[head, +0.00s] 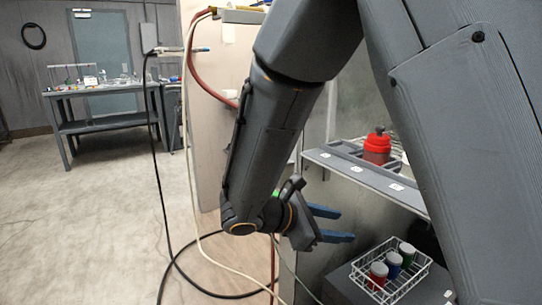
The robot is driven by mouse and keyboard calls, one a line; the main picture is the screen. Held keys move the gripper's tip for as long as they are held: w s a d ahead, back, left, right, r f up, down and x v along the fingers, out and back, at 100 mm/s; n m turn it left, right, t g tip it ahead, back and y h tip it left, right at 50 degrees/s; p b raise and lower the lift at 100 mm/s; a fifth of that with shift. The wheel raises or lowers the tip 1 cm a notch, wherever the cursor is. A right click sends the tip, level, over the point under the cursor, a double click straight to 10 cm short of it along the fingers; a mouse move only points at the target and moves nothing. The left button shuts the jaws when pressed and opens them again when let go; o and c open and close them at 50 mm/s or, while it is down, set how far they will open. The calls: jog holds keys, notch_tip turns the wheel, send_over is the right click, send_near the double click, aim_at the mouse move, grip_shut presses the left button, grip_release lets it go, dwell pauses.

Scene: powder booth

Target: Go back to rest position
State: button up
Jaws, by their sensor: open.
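My gripper (332,224) is in the middle of the head view, at the end of my dark grey arm. Its two blue fingers point right and stand apart, with nothing between them. It is in front of the booth's grey side, below the shelf and up and left of a white wire basket (420,277). My arm hides part of the booth.
A grey shelf (375,180) holds a red container (377,147). The basket stands on a dark box (348,287). A black hose (160,185) and a pale hose (190,150) hang left of my arm to the floor. A workbench (105,92) stands far left; the floor (80,220) before it is open.

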jog(key=s+d+m+g+y, duration=0.2)
jog(key=s+m+g+y, duration=0.55)
jog(key=s, duration=0.65)
jog(key=s+a+r+m+t+y, duration=0.1)
jog(key=s+a+m+t+y, duration=0.1)
jog(key=s+a+m+y, duration=0.55)
jog(key=w+d+r+m+h+p, duration=0.2)
jog(key=d+r+p, duration=0.6)
jog(key=p, duration=0.7)
jog(key=shift+d+m+h+p, duration=0.35)
jog(key=shift+d+m+h, duration=0.35)
jog(key=shift+m, duration=0.4)
